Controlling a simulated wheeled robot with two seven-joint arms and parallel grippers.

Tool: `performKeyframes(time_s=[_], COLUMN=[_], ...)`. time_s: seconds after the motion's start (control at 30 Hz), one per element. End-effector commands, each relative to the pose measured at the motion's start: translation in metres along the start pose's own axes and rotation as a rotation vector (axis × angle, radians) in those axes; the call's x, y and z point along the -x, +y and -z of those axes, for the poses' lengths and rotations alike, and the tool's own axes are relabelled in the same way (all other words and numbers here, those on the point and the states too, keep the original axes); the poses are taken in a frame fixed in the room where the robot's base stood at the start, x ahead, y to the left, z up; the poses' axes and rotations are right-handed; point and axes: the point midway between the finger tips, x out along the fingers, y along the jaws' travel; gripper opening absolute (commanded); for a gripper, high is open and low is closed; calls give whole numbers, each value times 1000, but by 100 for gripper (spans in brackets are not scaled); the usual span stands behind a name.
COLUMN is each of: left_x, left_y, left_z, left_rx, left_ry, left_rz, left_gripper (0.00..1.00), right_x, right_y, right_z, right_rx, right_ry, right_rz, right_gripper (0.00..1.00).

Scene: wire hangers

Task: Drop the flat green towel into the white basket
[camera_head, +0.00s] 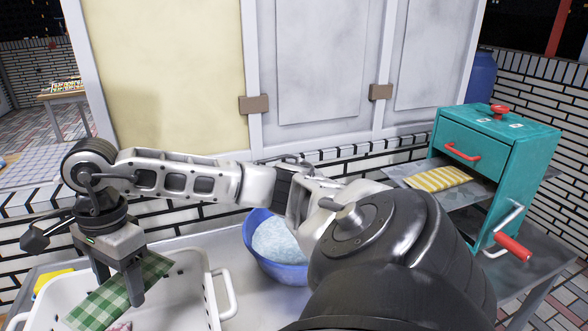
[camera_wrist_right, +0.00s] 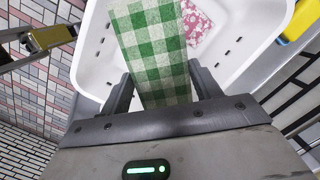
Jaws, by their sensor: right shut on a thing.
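My right gripper (camera_head: 120,290) reaches across to the left and is shut on the green and white checked towel (camera_head: 98,306). The towel is flat and juts out from between the fingers, tilted. The white basket (camera_head: 193,305) is at the lower left, with the towel over its opening. In the right wrist view, the towel (camera_wrist_right: 150,40) extends forward between the fingers (camera_wrist_right: 160,82), above the basket (camera_wrist_right: 88,72). A pink and white cloth (camera_wrist_right: 197,22) lies inside the basket, partly hidden by the towel. My left gripper is not in view.
A blue basin (camera_head: 283,268) with pale blue contents stands right of the basket. A yellow item (camera_head: 50,280) lies behind the basket. A teal cabinet (camera_head: 490,150) with a yellow striped cloth (camera_head: 437,178) on its shelf stands at right. My arm hides the middle foreground.

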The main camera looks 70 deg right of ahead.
Motion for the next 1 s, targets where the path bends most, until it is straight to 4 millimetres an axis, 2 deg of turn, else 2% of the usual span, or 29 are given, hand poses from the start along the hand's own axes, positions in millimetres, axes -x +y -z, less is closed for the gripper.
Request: performKeyframes(time_s=[0.1,0.3,0.6,0.63,0.7,0.73,1.0], left_x=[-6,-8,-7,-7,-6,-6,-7], left_y=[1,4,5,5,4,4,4], left_z=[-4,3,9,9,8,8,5], left_rx=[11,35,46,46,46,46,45], left_ry=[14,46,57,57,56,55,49], left_rz=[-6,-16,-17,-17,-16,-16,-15], left_gripper=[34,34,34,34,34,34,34], right_x=[-19,-37,-39,-39,-39,-39,-38], right_y=[0,0,0,0,0,0,0], right_z=[2,5,5,5,5,5,5], right_rx=[1,3,3,3,3,3,3], right_ry=[-1,-2,-1,-1,-1,-1,-1], right_rz=[-2,1,1,1,1,1,0], right_gripper=[26,26,26,66,85,88,88])
